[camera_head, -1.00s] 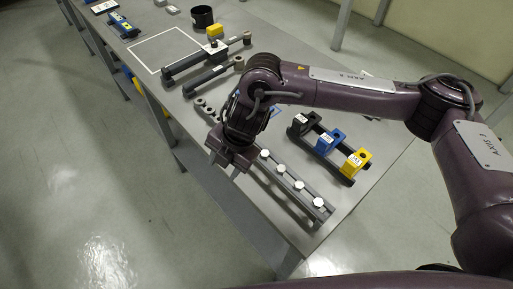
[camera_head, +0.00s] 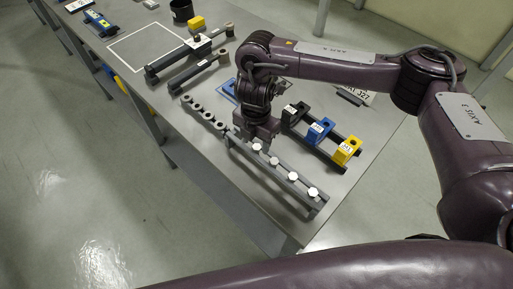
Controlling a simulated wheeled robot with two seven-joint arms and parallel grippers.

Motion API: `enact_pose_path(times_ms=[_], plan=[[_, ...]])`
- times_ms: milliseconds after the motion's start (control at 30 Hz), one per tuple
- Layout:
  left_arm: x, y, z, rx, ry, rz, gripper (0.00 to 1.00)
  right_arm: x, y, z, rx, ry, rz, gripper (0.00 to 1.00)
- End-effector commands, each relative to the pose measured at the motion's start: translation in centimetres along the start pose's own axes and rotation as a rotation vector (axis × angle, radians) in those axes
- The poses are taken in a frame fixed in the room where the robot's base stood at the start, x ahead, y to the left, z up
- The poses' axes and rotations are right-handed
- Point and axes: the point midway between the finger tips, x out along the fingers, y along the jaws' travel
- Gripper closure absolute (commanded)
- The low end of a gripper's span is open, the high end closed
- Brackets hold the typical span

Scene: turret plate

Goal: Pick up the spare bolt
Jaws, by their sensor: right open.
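Several white-headed bolts stand in a row in a long grey rack (camera_head: 300,200). The bolt nearest my gripper (camera_head: 257,147) is at the far part of the row, and the others include a middle one (camera_head: 292,177) and one at the near end (camera_head: 312,193). I cannot tell by marking which is the spare. My right gripper (camera_head: 257,138) is open and hangs over the far part of the rack, close to the first bolt. Its fingers are small and partly hidden by its own body. My left gripper is not in view.
Right of the rack stands a dark holder with a black block (camera_head: 294,113), a blue block (camera_head: 319,131) and a yellow block (camera_head: 346,150). Grey rings (camera_head: 203,109) lie in a row beyond the rack. A black cup (camera_head: 181,10) stands farther back.

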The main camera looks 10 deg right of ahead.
Motion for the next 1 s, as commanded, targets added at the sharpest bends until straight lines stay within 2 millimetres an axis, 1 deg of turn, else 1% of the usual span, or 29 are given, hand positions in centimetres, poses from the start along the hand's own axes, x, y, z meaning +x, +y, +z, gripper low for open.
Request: enact_pose_path(times_ms=[33, 133, 500, 833, 867, 1000], plan=[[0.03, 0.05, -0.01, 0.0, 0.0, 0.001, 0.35, 0.56, -0.05, -0.04, 0.001, 0.001, -0.002, 0.53], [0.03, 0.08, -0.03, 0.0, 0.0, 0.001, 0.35, 0.9, 0.0, -0.01, 0.001, 0.0, 0.0, 0.53], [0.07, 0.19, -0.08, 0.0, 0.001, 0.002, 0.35, 0.97, 0.0, 0.01, 0.0, -0.001, 0.0, 0.53], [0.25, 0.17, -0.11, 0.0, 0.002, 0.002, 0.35, 1.42, -0.01, 0.0, 0.0, -0.001, 0.0, 0.53], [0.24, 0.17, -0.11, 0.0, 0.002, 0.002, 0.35, 1.4, -0.01, 0.01, -0.001, -0.001, 0.0, 0.54], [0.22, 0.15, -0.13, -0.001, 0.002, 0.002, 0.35, 1.37, -0.01, 0.01, -0.001, -0.001, 0.0, 0.72]])
